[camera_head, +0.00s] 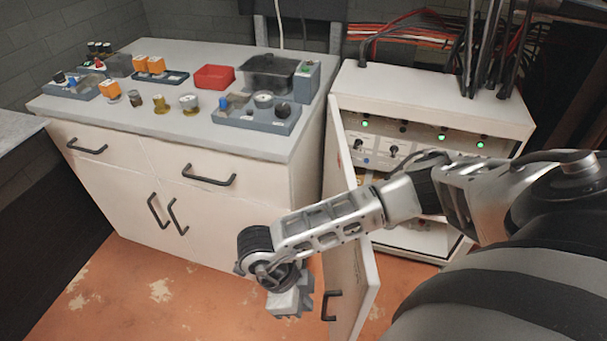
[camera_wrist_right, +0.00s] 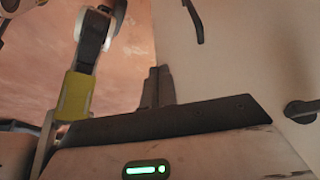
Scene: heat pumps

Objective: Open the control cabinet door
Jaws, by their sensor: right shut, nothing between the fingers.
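The control cabinet (camera_head: 430,95) stands at the right in the head view, with lit green lamps and switches inside. Its white door (camera_head: 343,245) stands open, swung outward on its left side. A dark handle (camera_head: 331,305) is low on the door's outer face. My right gripper (camera_head: 291,303) is just left of the door and its handle, on the outer side. Its fingers are shut and empty in the right wrist view (camera_wrist_right: 158,87), in front of a pale panel (camera_wrist_right: 240,55) with dark handles. I cannot tell whether the gripper touches the door. My left gripper is out of view.
A white counter (camera_head: 190,215) with drawers and dark handles stands left of the cabinet. A red box (camera_head: 214,77) and several small parts are on its top. My right arm crosses in front of the cabinet opening. The orange floor (camera_head: 150,295) in front of the counter is clear.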

